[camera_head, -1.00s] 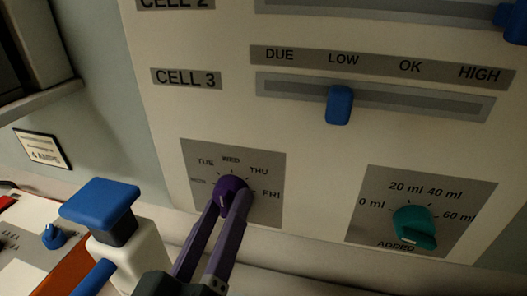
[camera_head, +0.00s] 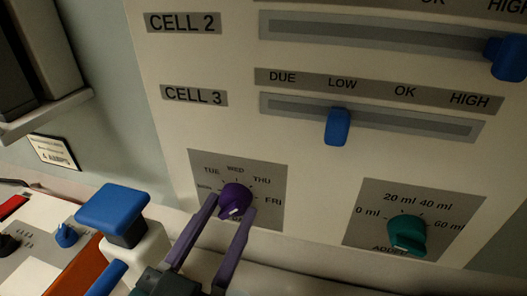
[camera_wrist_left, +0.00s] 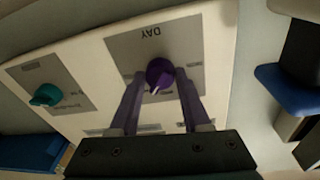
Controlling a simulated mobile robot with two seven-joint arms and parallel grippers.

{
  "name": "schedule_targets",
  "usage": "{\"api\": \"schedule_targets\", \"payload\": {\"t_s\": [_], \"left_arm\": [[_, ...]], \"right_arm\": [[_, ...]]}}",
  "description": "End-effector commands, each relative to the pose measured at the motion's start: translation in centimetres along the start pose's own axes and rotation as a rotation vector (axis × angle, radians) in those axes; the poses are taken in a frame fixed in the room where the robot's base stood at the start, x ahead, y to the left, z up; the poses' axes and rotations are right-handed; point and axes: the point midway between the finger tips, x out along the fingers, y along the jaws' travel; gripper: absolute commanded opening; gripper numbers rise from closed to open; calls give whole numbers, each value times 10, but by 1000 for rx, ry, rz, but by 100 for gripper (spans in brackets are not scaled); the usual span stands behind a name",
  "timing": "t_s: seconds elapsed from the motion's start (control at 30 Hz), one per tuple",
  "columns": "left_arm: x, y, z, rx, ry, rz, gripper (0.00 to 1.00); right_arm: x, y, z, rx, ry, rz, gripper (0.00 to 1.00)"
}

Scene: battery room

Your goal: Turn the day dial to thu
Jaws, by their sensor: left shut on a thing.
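The day dial is a purple round knob (camera_head: 236,197) on a grey plate (camera_head: 272,168) with day labels, in the lower part of the cream panel. TUE, WED, THU and FRI are readable; the label under the knob is partly covered. A pale mark shows on the knob's face, but I cannot tell exactly which day it points to. My left gripper (camera_head: 231,206) has its two purple fingers on either side of the knob, shut on it. In the left wrist view the knob (camera_wrist_left: 159,72) sits between the fingertips (camera_wrist_left: 160,77), with DAY printed upside down above it. My right gripper is out of view.
A teal dial (camera_head: 406,234) sits to the right on its own plate. Blue sliders (camera_head: 338,127) (camera_head: 507,57) are above. A blue-topped block (camera_head: 113,208) stands close to the left of my gripper, near an orange-brown edge (camera_head: 75,268).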

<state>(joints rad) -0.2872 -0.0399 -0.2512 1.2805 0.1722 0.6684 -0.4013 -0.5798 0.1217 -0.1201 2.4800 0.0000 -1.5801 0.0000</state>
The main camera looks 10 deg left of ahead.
Motion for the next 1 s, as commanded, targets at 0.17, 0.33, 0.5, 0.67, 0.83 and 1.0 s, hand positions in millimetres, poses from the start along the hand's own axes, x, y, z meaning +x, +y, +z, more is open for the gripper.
{"api": "schedule_targets", "payload": {"t_s": [0.17,0.33,0.5,0.67,0.83,1.0], "left_arm": [[0,0,3,38,-12,5,0],[0,0,3,49,-13,6,0],[0,0,3,50,-13,7,0],[0,0,3,49,-13,7,49],[0,0,2,49,-10,6,68],[0,0,1,49,-7,6,77]], "right_arm": [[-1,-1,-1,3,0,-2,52],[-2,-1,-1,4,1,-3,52],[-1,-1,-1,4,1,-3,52],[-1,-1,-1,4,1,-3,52],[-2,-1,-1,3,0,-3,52],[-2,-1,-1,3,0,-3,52]]}}
